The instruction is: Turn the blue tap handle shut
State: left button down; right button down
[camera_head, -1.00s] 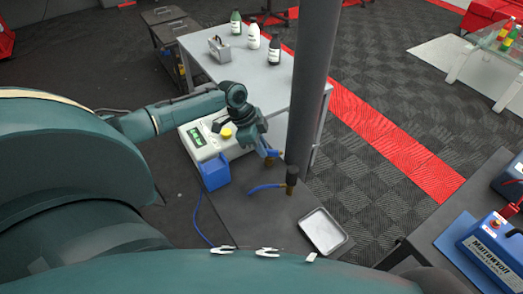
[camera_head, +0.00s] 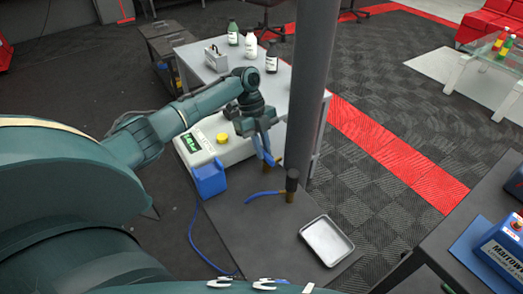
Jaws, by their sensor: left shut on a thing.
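My left gripper (camera_head: 262,138) reaches in from the left, over the grey bench, pointing down. It is shut on the upper blue tap handle (camera_head: 268,157), beside a small brass fitting (camera_head: 278,162); the fingers partly hide the handle. A second blue lever (camera_head: 263,194) lies nearer, pointing left from a brass valve (camera_head: 290,196) with a black top. My right gripper is not in view.
A dark grey pole (camera_head: 311,90) stands just right of the gripper. A pale meter box (camera_head: 215,145) with a yellow knob, a blue jug (camera_head: 209,178) and a metal tray (camera_head: 326,241) are near. A table with bottles (camera_head: 233,33) stands behind.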

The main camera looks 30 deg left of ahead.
pick_arm(q)
jog(key=shift+m, duration=0.4)
jog(key=c, duration=1.4)
grip_release()
jog(key=shift+c, duration=0.2)
jog(key=v, duration=1.3)
jog(key=shift+w, duration=0.15)
jog(key=shift+d+r, duration=0.1)
jog(key=shift+d, duration=0.1)
